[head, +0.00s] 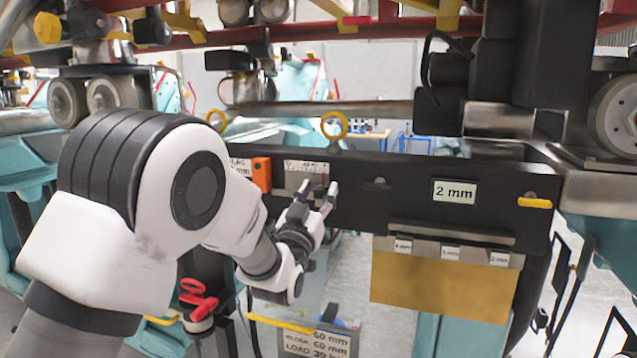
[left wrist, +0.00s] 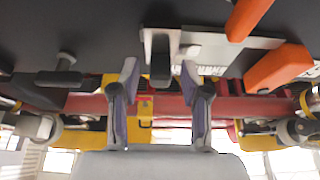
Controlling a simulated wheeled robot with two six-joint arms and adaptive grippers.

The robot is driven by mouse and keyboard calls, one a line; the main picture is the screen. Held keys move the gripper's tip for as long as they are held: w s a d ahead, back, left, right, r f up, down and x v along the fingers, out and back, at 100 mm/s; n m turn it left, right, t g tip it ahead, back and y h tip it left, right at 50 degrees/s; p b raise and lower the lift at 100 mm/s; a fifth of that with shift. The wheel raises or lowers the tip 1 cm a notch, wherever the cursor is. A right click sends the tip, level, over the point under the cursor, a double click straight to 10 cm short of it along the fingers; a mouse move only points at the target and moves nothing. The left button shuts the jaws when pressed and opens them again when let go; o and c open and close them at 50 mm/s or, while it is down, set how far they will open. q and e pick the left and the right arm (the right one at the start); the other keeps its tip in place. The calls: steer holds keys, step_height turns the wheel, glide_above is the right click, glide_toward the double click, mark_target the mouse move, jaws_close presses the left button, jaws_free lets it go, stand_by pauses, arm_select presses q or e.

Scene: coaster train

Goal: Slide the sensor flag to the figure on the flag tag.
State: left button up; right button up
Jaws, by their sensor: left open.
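The ruled scale plate (head: 306,170) is on the black beam, and its markings also show in the wrist view (left wrist: 212,68). My left gripper (head: 318,196) is open in front of the plate. In the wrist view its fingertips (left wrist: 159,72) are on either side of the tab, with gaps visible. The flag tag (head: 240,165) is partly hidden by my left arm; "LAG" and "mm" show, but I cannot read its figure. My right gripper is not in view.
An orange block (head: 261,174) sits beside the plate. A second knob (head: 377,184) and a "2 mm" tag (head: 455,191) are further right on the beam. A tan panel (head: 440,283) hangs below.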

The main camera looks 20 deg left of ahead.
arm_select(q)
steer(key=shift+w+d+f, duration=0.1)
steer(key=shift+w+f, duration=0.2)
steer(key=shift+w, duration=0.5)
steer(key=shift+s+r, duration=0.15)
steer(key=shift+s, duration=0.05)
steer(key=shift+s+r, duration=0.15)
steer(key=shift+s, duration=0.2)
steer(key=c, duration=0.5)
jaws_close()
steer(key=shift+a+b, duration=0.45)
steer(key=shift+a, duration=0.05)
steer(key=shift+a+b, duration=0.65)
steer(key=shift+a, duration=0.55)
steer(key=o, duration=0.5)
jaws_free()
steer(key=shift+w+d, duration=0.2)
steer(key=shift+w, duration=0.1)
steer(key=shift+s+a, duration=0.1)
steer(key=shift+s, duration=0.1)
glide_toward(311, 179)
steer(key=v, duration=0.5)
steer(key=shift+s, duration=0.4)
